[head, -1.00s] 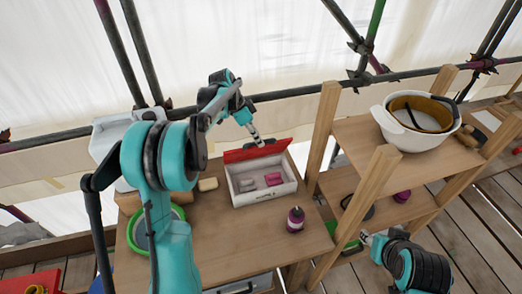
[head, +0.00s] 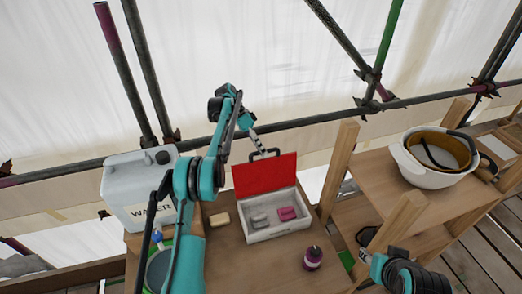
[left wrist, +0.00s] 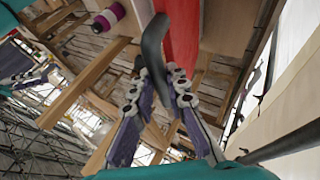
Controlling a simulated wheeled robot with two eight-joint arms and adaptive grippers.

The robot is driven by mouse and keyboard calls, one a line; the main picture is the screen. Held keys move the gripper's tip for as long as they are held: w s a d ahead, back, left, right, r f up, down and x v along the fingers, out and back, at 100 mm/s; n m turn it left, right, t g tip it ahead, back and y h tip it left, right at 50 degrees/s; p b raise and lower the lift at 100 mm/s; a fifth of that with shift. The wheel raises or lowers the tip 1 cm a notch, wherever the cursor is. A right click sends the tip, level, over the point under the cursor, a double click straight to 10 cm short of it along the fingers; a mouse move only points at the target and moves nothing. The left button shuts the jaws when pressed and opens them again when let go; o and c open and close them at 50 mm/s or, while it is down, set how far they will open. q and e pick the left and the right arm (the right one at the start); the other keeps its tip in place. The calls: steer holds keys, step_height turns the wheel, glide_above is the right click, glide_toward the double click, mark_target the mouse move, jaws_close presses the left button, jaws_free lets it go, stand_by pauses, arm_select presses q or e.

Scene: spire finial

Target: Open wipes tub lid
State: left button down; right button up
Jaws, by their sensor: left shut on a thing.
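The white tub (head: 282,228) stands on the wooden bench with its red lid (head: 264,174) up, roughly upright at the back edge. A pink block (head: 287,214) and a grey block (head: 259,220) lie inside. A dark handle (head: 265,153) shows on the lid's top edge. My left gripper (head: 257,143) is at this handle. In the left wrist view, its fingers (left wrist: 165,75) are shut on the dark curved handle (left wrist: 154,38), with the red lid (left wrist: 181,30) beside it. My right gripper (head: 366,255) is low by the shelf, too small to judge.
A white water container (head: 122,190) stands at the bench's left, near a tan block (head: 219,220). A purple bottle (head: 313,259) stands right of the tub. A shelf at right holds a white helmet (head: 410,170). Scaffold poles run behind.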

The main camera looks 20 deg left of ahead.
arm_select(q)
steer(key=shift+w+a+f, duration=0.15)
steer(key=shift+w+f, duration=0.05)
steer(key=shift+f, duration=0.05)
stand_by(0.3)
steer(key=c, duration=1.9)
jaws_free()
steer(key=shift+o, duration=0.7)
steer(key=shift+w+a+f, duration=0.1)
steer(key=shift+w, duration=0.1)
steer(key=shift+s, duration=0.15)
